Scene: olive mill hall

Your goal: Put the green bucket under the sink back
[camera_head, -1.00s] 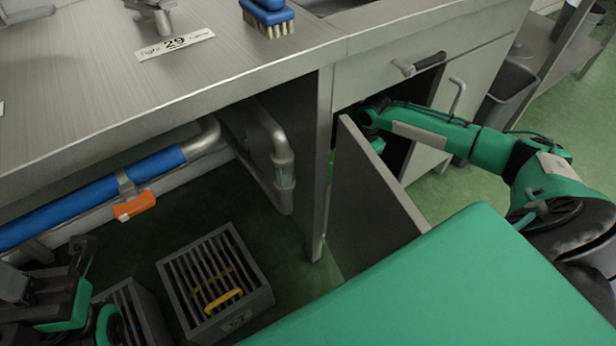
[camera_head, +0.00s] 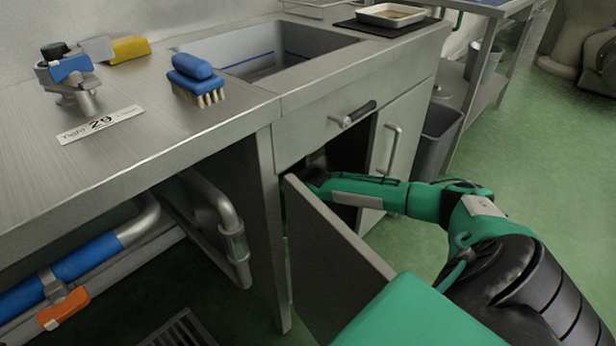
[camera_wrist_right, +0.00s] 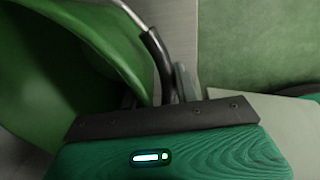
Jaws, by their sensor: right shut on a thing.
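The green bucket (camera_wrist_right: 60,60) fills the left of the right wrist view, close up and tilted in that picture. My right gripper (camera_wrist_right: 172,82) is shut on the dark grip of its wire handle (camera_wrist_right: 153,45). In the head view my right arm reaches into the open cupboard under the sink (camera_head: 275,52), behind the open door (camera_head: 330,260). The door hides the fingertips and most or all of the bucket. I cannot tell whether the bucket touches the cupboard floor. My left gripper is out of view.
A drawer handle (camera_head: 352,115) sticks out above the opening. A closed door with a bar handle (camera_head: 390,150) is to its right. A grey bin (camera_head: 438,140) stands beyond. A brush (camera_head: 196,80) and a valve (camera_head: 72,85) are on the counter. Green floor is free at right.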

